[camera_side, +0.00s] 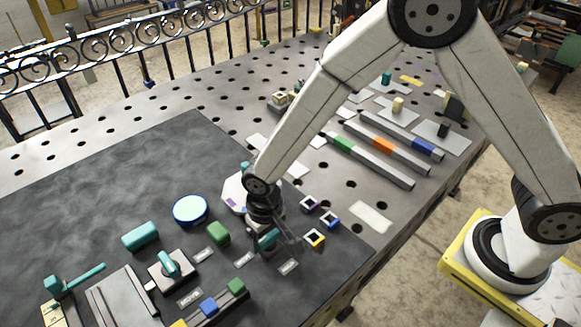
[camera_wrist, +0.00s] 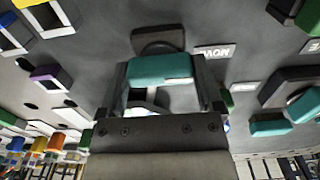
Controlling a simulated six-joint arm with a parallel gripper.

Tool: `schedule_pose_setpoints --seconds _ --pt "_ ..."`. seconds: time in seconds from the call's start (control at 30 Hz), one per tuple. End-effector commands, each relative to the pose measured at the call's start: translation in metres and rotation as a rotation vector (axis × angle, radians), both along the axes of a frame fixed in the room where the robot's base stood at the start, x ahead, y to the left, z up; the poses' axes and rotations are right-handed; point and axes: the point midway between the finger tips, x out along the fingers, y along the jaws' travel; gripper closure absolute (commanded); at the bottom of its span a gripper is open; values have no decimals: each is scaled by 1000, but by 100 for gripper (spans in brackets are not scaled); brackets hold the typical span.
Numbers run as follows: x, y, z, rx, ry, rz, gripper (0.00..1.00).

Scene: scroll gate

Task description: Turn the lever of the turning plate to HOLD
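A square plate with a teal lever (camera_side: 170,264) on top stands at the lower left in the side view. In the wrist view this lever (camera_wrist: 304,106) shows at the right edge. Small labels lie near it; one reads MOVE (camera_wrist: 213,52) in the wrist view, and I cannot read HOLD on any. My gripper (camera_side: 275,243) is low over the dark mat, to the right of that plate. In the wrist view my gripper (camera_wrist: 160,75) has its fingers against both ends of a teal piece (camera_wrist: 160,69). Whether this piece is a lever or loose is unclear; a dark rounded part lies beyond it.
A green block (camera_side: 218,233), a blue disc (camera_side: 190,210) and a teal block (camera_side: 140,236) lie left of my gripper. Small square frames, including a yellow one (camera_side: 315,238), are close on its right. A pale plate (camera_side: 233,193) is just behind. The mat's upper left is clear.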

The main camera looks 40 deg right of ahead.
Motion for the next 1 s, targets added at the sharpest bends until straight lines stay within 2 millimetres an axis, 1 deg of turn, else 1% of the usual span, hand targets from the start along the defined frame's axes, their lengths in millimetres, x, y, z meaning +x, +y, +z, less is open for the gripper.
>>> schedule_pose_setpoints --seconds 0.03,0.07,0.1,0.13,0.17,0.37,0.57,0.77,1.0 --pt "0 0 0 0 0 0 38" --pt "0 0 0 0 0 0 48" --pt "0 0 0 0 0 0 60" --pt "0 0 0 0 0 0 70" --pt "0 0 0 0 0 0 74" --pt "0 0 0 0 0 10 74" --pt "0 0 0 0 0 57 74" --pt "0 0 1 0 1 162 74" --pt "0 0 1 0 1 357 74"
